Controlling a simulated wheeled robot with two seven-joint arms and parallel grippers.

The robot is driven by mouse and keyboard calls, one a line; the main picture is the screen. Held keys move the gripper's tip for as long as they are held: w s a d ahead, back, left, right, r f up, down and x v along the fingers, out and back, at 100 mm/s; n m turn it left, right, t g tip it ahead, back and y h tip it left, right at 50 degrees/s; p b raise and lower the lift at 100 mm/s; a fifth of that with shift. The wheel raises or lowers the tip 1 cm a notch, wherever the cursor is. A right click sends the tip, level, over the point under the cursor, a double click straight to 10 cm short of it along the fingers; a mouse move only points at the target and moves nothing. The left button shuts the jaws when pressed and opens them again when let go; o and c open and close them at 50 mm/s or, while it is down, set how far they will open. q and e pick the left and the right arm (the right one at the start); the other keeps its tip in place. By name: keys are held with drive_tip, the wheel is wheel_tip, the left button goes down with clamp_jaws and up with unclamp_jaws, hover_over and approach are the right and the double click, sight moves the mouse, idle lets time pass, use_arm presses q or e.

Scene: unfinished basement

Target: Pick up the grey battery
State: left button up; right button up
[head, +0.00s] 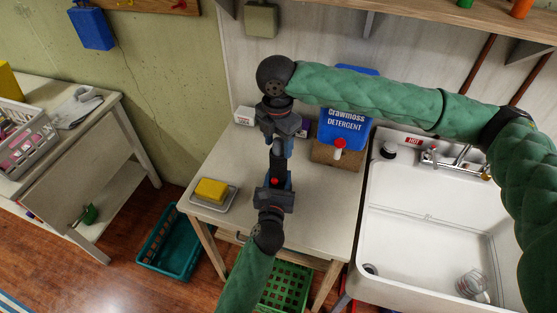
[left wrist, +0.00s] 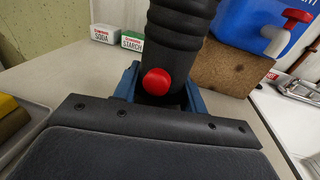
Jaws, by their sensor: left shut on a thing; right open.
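A black ribbed cylinder with a red button, like a flashlight (left wrist: 178,40), stands between the blue fingers of my left gripper (left wrist: 160,88). My left gripper (head: 274,184) is shut on it over the table, and it shows in the head view (head: 277,163). My right gripper (head: 281,146) is open, pointing down by the flashlight's upper end; whether it touches cannot be told. I cannot make out a grey battery in either view; the arms and grippers hide part of the table.
On the table (head: 225,170) are a yellow sponge (head: 211,190) on a tray, a blue detergent container (head: 343,127) on a brown block, and small soda (left wrist: 104,33) and starch (left wrist: 133,41) boxes. A white sink (head: 415,235) stands right. Teal (head: 172,243) and green (head: 287,285) baskets sit low.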

drive_tip(key=shift+c, duration=0.2)
clamp_jaws()
drive_tip(key=shift+r, duration=0.1)
wheel_tip(320, 180, up, 18)
idle(0.5)
use_arm(q)
drive_tip(key=o, duration=1.2)
drive_tip(key=shift+o, duration=0.2)
